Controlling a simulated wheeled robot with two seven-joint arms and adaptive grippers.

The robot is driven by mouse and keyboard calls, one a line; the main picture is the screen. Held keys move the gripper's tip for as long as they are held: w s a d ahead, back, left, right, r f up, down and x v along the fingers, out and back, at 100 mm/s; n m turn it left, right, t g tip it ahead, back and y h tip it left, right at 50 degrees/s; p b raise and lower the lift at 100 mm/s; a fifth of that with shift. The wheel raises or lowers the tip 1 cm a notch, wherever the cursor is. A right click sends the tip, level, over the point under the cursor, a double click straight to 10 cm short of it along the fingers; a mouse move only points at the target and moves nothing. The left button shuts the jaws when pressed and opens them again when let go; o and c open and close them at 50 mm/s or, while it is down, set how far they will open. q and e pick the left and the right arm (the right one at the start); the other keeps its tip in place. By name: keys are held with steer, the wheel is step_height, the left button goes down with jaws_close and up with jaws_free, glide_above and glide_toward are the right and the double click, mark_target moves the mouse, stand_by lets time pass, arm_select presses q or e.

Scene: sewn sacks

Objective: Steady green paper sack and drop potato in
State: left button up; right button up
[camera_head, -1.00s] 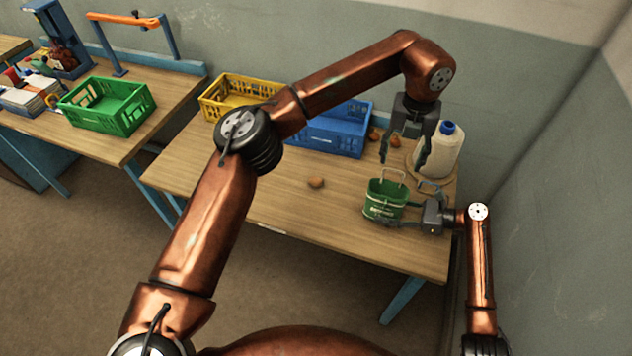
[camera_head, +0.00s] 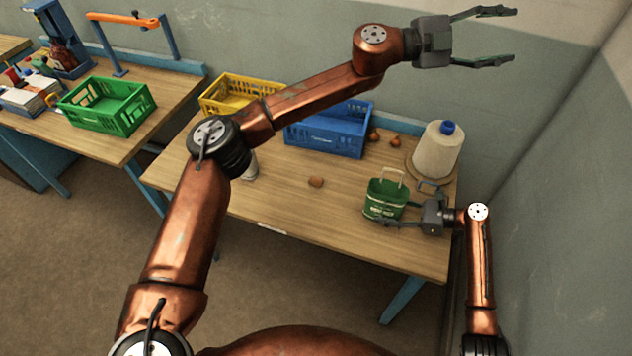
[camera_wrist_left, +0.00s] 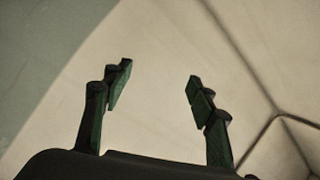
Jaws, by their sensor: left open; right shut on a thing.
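The green paper sack (camera_head: 384,197) with pale handles stands upright near the right end of the table. My right gripper (camera_head: 405,207) is shut on it from the right side. My left gripper (camera_head: 505,36) is raised high at the upper right, open and empty, pointing right toward the wall; its open fingers also show in the left wrist view (camera_wrist_left: 155,92) with only wall behind them. A potato (camera_head: 316,182) lies on the table left of the sack. More potatoes (camera_head: 394,141) lie at the back, right of the blue crate. The inside of the sack cannot be seen.
A thread cone (camera_head: 438,152) with a blue top stands on a round base behind the sack. A blue crate (camera_head: 325,140) and a yellow crate (camera_head: 215,108) stand at the back. A green crate (camera_head: 85,122) is on the left table. The table's front middle is clear.

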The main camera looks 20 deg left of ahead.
arm_select(q)
steer(key=w+a+f+n+t+y, duration=0.2)
steer(key=w+a+n+t+y, duration=0.4)
steer(key=w+a+n, duration=0.5)
steer(key=w+a+f+n+g+y, duration=0.1)
steer(key=w+a+f+n+y, duration=0.2)
steer(key=a+f+n+y, duration=0.45)
steer(key=w+a+f+n+y, duration=0.2)
steer(key=a+f+n, duration=0.2)
steer(key=a+f, duration=0.7)
steer(key=n+g+y, duration=0.2)
steer(key=g, duration=1.1)
glide_above(316, 179)
step_height(316, 179, down, 25)
steer(key=shift+a+r, duration=0.15)
steer(key=shift+r, duration=0.05)
steer(key=shift+w+f, duration=0.1)
steer(key=shift+f, duration=4.3)
